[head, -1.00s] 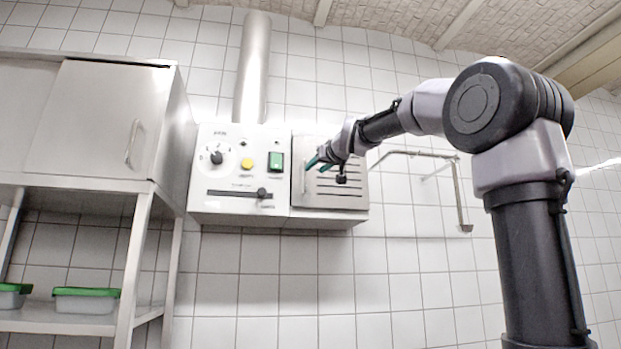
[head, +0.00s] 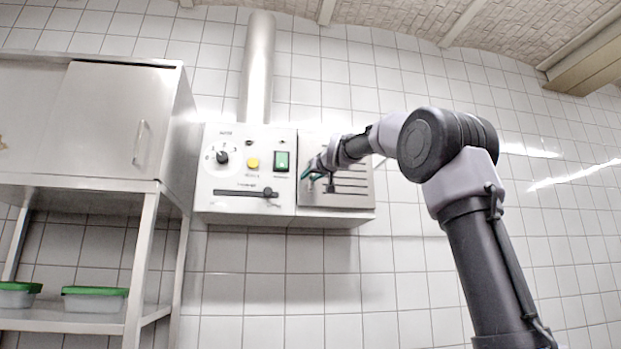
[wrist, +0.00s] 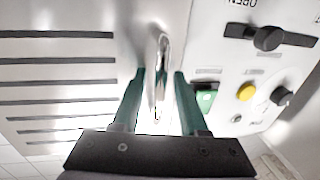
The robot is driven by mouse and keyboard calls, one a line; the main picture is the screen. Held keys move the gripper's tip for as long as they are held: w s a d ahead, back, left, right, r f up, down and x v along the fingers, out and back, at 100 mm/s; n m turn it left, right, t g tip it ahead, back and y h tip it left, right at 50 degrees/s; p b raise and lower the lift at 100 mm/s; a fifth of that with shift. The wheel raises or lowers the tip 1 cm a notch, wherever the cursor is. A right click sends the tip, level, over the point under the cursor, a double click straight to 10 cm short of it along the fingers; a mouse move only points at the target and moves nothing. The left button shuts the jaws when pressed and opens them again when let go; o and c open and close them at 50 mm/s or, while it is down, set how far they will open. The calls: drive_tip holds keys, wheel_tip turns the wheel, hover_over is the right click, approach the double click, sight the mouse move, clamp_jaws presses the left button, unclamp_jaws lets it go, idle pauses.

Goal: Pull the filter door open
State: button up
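The filter door (head: 350,203) is a metal panel with dark horizontal slots on the right part of the white wall unit. It looks shut, and it fills the left of the wrist view (wrist: 60,75). Its upright bar handle (wrist: 162,58) is near the door edge beside the control panel. My gripper (wrist: 159,75) has two green fingers, apart, one on each side of the handle. I see gaps between the fingers and the handle. In the head view my gripper (head: 312,174) is in front of the door's left side and hides the handle.
The control panel (head: 235,175) left of the door has a dial, a yellow button, a green switch (head: 281,161) and a slider knob (head: 267,192). A metal cabinet (head: 110,120) stands left, above a shelf with green-lidded boxes (head: 94,299). The tiled wall below the unit is clear.

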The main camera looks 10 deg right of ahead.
clamp_jaws()
idle(1.2)
